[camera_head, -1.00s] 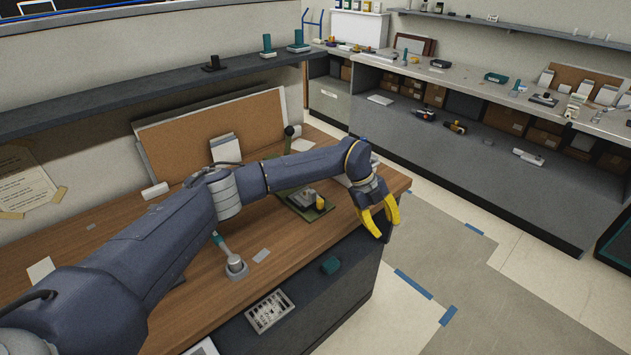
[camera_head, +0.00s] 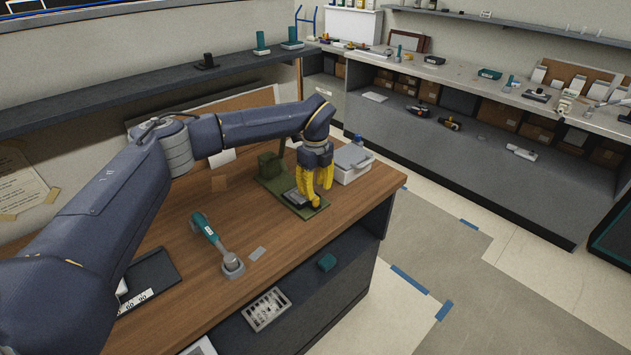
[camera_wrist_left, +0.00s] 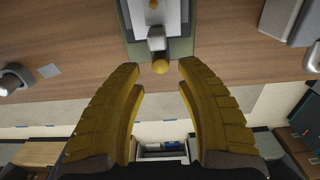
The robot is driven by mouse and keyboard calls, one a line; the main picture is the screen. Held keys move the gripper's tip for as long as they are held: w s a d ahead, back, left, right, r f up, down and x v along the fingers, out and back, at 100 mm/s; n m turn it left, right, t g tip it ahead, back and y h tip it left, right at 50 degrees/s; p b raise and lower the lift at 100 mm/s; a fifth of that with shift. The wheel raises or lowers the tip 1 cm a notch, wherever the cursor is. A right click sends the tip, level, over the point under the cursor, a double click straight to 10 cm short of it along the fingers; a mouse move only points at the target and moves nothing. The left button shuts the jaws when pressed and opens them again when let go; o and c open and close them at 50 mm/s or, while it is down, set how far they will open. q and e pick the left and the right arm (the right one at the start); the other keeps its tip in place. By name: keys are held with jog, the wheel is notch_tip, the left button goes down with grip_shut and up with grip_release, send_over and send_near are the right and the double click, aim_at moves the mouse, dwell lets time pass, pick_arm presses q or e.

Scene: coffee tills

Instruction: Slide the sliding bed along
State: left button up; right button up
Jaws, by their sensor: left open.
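A small device with a green base (camera_head: 272,184) stands near the right end of the wooden bench, with an upright green block at its back. Its dark sliding bed (camera_head: 292,196) is partly hidden by my fingers. My left gripper (camera_head: 319,200) points down over the device's front end. Its yellow fingers are open, with the knob lying between the tips in the left wrist view. Contact cannot be told.
A grey-white lidded box (camera_head: 352,168) stands close to the right of the device.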

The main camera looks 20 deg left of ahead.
aim_at(315, 197)
pick_arm(q)
jog(key=shift+f, duration=2.2)
grip_shut()
